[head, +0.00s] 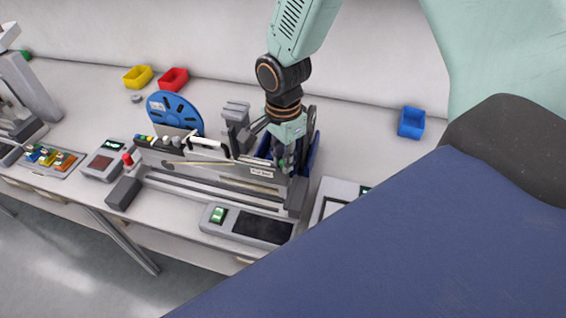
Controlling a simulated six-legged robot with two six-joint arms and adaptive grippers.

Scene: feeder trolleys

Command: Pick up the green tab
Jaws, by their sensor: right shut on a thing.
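My right gripper (284,160) reaches down from the top of the head view to the right end of the grey feeder (220,168). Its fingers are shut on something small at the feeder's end. A hint of green shows between the fingertips, which fits the green tab, but the fingers hide most of it. I cannot tell whether it is clear of the feeder. My left gripper is not in view.
A blue reel (176,110) stands behind the feeder's left part. Yellow (138,76), red (173,78) and blue (411,123) bins sit along the back. A grey box with a green display (218,215) is at the front edge. Other equipment stands at far left.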

